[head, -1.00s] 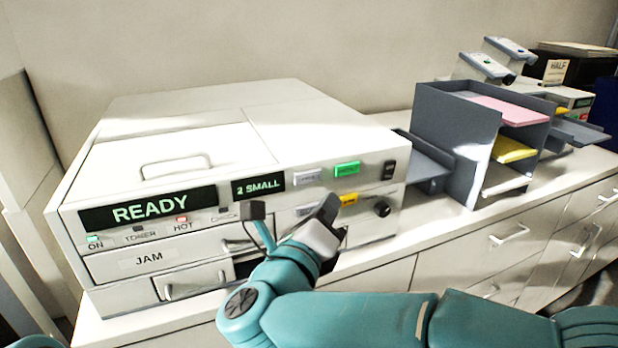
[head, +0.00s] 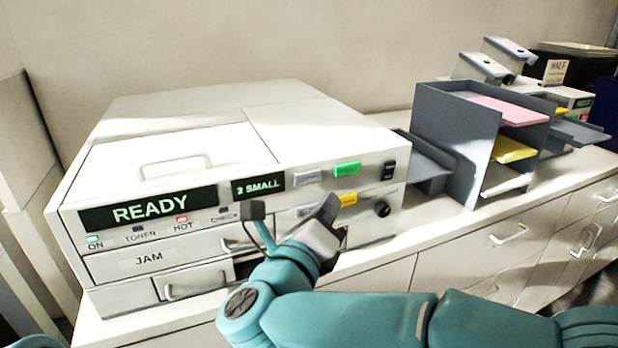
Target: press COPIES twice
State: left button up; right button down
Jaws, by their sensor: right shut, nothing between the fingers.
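The white copier (head: 190,115) stands on the counter. Its displays read READY (head: 150,207) and 2 SMALL (head: 258,186). Right of them are an upper grey button (head: 306,177) with lettering too blurred to read surely, a green button (head: 347,169) and a yellow button (head: 348,200). A lower grey button (head: 302,211) is partly hidden behind my right gripper (head: 330,208). That gripper is shut and empty, its dark tip in front of the panel, just left of the yellow button and below the upper grey one. I cannot tell whether it touches. My left gripper is out of view.
A black rocker switch (head: 389,170) and a dark knob (head: 381,208) sit at the panel's right end. Drawers with handles, one marked JAM (head: 148,262), are below. A grey paper sorter (head: 455,130) with coloured sheets stands to the right on the counter (head: 440,225).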

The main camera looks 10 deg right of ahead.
dwell(0.8)
jog(key=s+n+p, duration=0.1)
jog(key=n, duration=0.5)
jog(key=s+n+p, duration=0.1)
jog(key=n, duration=0.5)
jog(key=s+d+n+p, duration=0.1)
jog(key=s+n+p, duration=0.1)
jog(key=n, duration=0.5)
jog(key=shift+r+t, duration=0.2)
jog(key=shift+t, duration=0.1)
jog(key=shift+w+f, duration=0.1)
jog(key=shift+w, duration=0.05)
jog(key=shift+w+a, duration=0.1)
